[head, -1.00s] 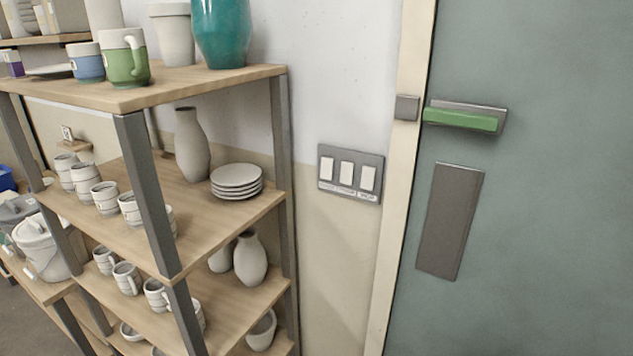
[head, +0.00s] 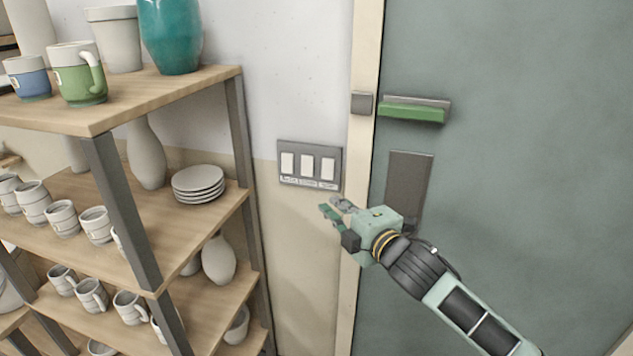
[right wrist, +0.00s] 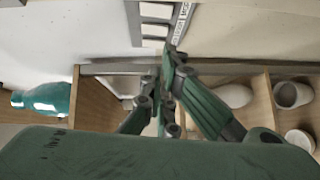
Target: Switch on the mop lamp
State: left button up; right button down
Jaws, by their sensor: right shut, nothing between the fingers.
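A grey switch panel (head: 309,183) with three white rocker switches side by side is on the wall between the shelf and the door frame. The left rocker (head: 287,163), middle rocker (head: 307,165) and right rocker (head: 327,168) each have a small label below, too small to read surely in the head view. My right gripper (head: 327,207) is shut and empty, just below the panel's right end in the picture. My left gripper is out of view.
A wooden shelf (head: 190,88) with cups, vases and stacked plates (head: 198,183) stands left of the panel. A grey-green door (head: 520,150) with a green handle (head: 412,113) is at the right, partly behind my arm. The wall below the panel is bare.

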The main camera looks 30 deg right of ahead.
aim_at(328, 169)
jog(key=shift+w, duration=0.1)
jog(key=w+d+p, duration=0.1)
jog(key=w, duration=0.3)
jog(key=w+d+f+p, duration=0.1)
jog(key=w+p, duration=0.1)
jog(key=w, duration=0.2)
jog(key=w+d+p, duration=0.1)
jog(key=w+p, duration=0.1)
jog(key=w, duration=0.2)
jog(key=shift+w+d+f, duration=0.2)
jog(key=shift+d, duration=0.15)
